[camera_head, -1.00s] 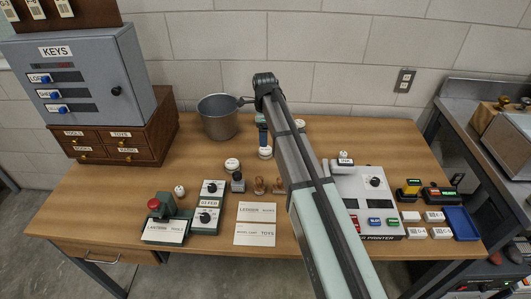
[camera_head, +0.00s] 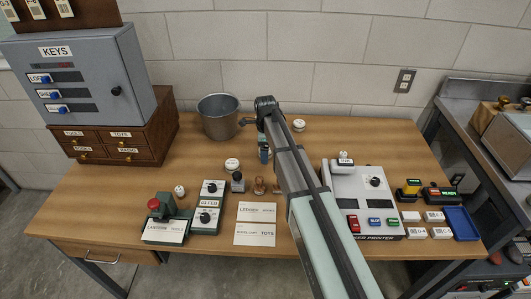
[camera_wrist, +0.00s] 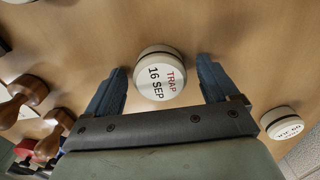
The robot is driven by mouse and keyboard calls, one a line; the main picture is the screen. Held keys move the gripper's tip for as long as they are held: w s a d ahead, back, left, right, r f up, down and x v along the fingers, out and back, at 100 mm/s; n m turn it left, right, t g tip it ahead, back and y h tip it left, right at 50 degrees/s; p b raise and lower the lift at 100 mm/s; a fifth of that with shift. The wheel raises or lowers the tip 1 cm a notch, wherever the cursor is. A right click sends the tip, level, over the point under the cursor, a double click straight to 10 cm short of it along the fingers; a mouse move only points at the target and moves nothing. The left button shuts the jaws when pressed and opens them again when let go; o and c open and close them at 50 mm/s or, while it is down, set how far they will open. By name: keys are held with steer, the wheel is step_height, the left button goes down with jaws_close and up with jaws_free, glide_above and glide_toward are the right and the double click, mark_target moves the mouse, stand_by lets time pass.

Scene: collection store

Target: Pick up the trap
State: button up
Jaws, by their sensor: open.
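The trap (camera_wrist: 160,75) is a round, pale tub labelled "TRAP 16 SEP" in the wrist view. It sits on the wooden table between the two blue fingers of my open gripper (camera_wrist: 162,68), with a gap on either side. In the head view, my gripper (camera_head: 264,152) points down at the table right of the pot, and it hides most or all of this trap. A second round, pale tub (camera_wrist: 282,123) stands to the right in the wrist view, its label too small to read; it seems to be the one at the back (camera_head: 299,125) in the head view.
A metal pot (camera_head: 218,118) stands left of my gripper. A third pale tub (camera_head: 232,165) and wooden-handled stamps (camera_head: 259,187) are close in front. A label printer (camera_head: 365,200) stands to the right. The table's back right is clear.

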steer(key=c, duration=1.1)
